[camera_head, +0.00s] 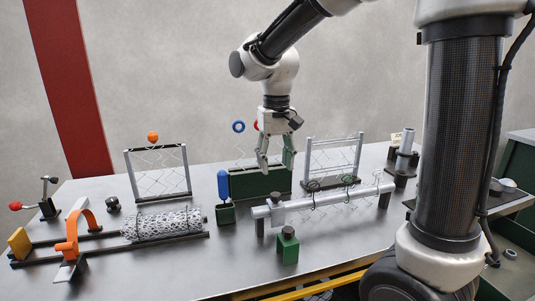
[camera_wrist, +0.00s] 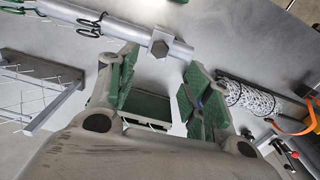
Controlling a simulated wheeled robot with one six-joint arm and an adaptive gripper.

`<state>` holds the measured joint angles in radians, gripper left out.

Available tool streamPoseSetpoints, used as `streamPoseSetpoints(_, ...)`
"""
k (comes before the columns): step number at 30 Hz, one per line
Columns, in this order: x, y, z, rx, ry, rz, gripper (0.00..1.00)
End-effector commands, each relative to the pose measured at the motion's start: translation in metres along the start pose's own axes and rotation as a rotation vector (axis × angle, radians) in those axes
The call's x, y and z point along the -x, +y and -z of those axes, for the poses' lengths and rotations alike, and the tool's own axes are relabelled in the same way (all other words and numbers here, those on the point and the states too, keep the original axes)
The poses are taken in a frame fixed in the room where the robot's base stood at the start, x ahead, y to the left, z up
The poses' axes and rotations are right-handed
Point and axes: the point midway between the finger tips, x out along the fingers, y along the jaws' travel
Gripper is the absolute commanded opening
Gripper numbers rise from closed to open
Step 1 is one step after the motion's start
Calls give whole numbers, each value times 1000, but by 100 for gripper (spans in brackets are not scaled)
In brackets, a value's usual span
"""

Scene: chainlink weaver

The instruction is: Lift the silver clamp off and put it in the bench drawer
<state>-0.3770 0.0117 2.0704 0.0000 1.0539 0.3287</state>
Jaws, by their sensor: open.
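The silver clamp (camera_head: 277,204) appears as a small grey block on the left part of a pale horizontal bar (camera_head: 330,198). In the wrist view the clamp (camera_wrist: 161,45) is a grey hexagonal piece on the bar, just beyond the fingertips. My gripper (camera_head: 275,166) points down, open and empty, above and behind the bar, near a dark green box (camera_head: 262,184). In the wrist view my gripper (camera_wrist: 161,66) has its green-padded fingers spread, with the clamp apart from them. I cannot make out the bench drawer.
A mesh roll (camera_head: 165,225) with an orange arch (camera_head: 84,228) lies at left. A blue-handled tool (camera_head: 222,187) stands close left of my gripper. A green block (camera_head: 287,245) stands in front of the bar. Wire frames (camera_head: 333,158) stand behind.

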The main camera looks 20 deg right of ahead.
Motion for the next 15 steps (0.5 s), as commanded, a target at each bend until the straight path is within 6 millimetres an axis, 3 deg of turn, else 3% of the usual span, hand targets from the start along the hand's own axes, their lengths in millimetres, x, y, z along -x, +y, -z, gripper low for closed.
streamPoseSetpoints(5, -5, 1, -2, -47, -7, -3, 50)
streamPoseSetpoints(15, -67, 1, -3, -49, -10, -3, 50)
